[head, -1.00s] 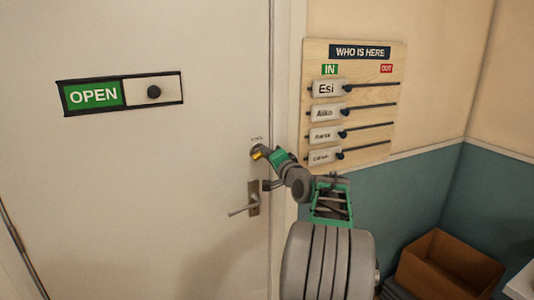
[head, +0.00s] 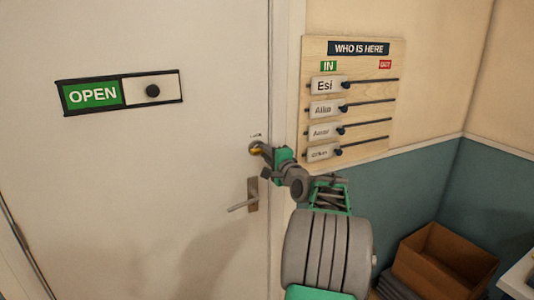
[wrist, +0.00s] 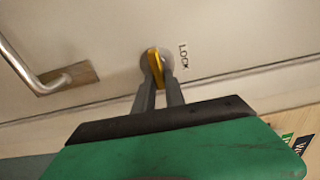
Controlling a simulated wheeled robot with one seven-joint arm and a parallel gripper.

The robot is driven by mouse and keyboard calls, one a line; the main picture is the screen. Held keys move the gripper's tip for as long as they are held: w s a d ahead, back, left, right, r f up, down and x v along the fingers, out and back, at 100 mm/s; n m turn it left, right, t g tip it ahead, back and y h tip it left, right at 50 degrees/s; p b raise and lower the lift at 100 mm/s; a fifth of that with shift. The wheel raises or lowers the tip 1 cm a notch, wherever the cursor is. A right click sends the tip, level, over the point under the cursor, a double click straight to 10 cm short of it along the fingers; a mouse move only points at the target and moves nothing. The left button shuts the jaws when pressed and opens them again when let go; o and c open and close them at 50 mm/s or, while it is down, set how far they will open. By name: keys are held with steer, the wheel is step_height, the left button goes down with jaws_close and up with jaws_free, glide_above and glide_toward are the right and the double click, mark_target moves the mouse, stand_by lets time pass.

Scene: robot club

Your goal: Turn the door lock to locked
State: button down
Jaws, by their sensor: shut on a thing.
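The door lock is a round grey plate with a yellow turn knob (wrist: 156,65) on the white door, above the lever handle. The lock also shows in the head view (head: 256,149), partly covered by my gripper. A small "LOCK" label (wrist: 183,56) is beside it. My gripper (wrist: 160,84) is shut on the yellow knob, with one finger on each side of it. In the wrist view the knob stands nearly upright, slightly tilted. In the head view the label above the lock is too small to read.
The lever handle (head: 243,206) is just below the lock. An OPEN slider sign (head: 93,95) is on the door at left. A "WHO IS HERE" board (head: 353,100) hangs on the wall right of the door frame. A brown box (head: 447,258) stands at lower right.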

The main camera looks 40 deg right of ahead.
steer(key=c, duration=1.4)
jaws_free()
steer(key=b+v, duration=0.2)
steer(key=v, duration=0.5)
steer(key=shift+s, duration=0.4)
steer(key=shift+a, duration=0.1)
